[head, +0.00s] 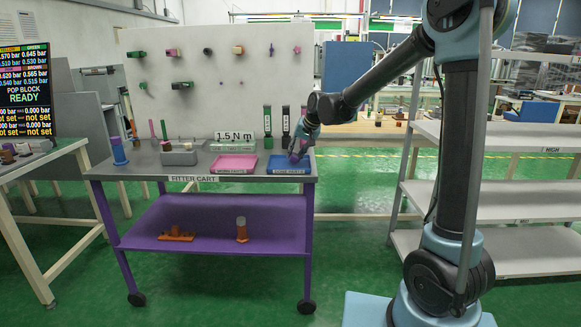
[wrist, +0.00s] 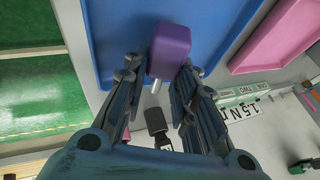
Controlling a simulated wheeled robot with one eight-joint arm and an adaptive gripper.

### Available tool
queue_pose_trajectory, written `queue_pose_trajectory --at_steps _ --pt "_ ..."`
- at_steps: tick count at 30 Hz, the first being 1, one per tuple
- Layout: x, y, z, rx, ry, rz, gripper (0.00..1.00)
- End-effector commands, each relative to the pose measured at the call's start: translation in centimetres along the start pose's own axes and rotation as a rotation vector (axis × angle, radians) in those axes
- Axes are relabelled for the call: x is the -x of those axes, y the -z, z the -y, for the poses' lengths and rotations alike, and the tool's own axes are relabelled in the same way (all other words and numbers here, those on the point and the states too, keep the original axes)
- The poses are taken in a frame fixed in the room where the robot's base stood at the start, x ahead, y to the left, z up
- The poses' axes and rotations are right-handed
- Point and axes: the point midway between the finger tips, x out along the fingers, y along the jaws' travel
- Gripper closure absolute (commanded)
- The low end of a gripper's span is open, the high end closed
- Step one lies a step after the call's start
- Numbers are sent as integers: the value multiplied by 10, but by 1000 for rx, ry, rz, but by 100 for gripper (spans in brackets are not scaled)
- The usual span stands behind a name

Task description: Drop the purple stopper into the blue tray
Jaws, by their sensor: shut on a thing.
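The purple stopper (wrist: 169,52) is a block with a thin pale pin below it in the wrist view. My gripper (wrist: 161,83) is shut on it, with one finger on each side. The blue tray (wrist: 113,33) lies behind the stopper in the wrist view, so the stopper shows against its floor. In the head view my gripper (head: 299,150) is over the blue tray (head: 288,171) at the right end of the cart top. The stopper is small there and partly hidden by my fingers. I cannot tell its exact height above the tray.
A pink tray (head: 234,164) lies just left of the blue one. A "1.5 N m" sign (head: 234,135) and dark upright blocks (head: 267,126) stand behind the trays.

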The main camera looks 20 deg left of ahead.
Motion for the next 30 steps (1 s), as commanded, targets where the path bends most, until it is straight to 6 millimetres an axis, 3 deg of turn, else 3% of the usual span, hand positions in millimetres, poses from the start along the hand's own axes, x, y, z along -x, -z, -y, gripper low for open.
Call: queue_pose_trajectory --at_steps 14,15,17,30 --pt "-8 -4 -3 1 0 0 100" --pt "-8 -4 -3 1 0 0 68" --pt "-8 -4 -3 1 0 0 54" --pt "-5 -4 -3 1 0 0 51"
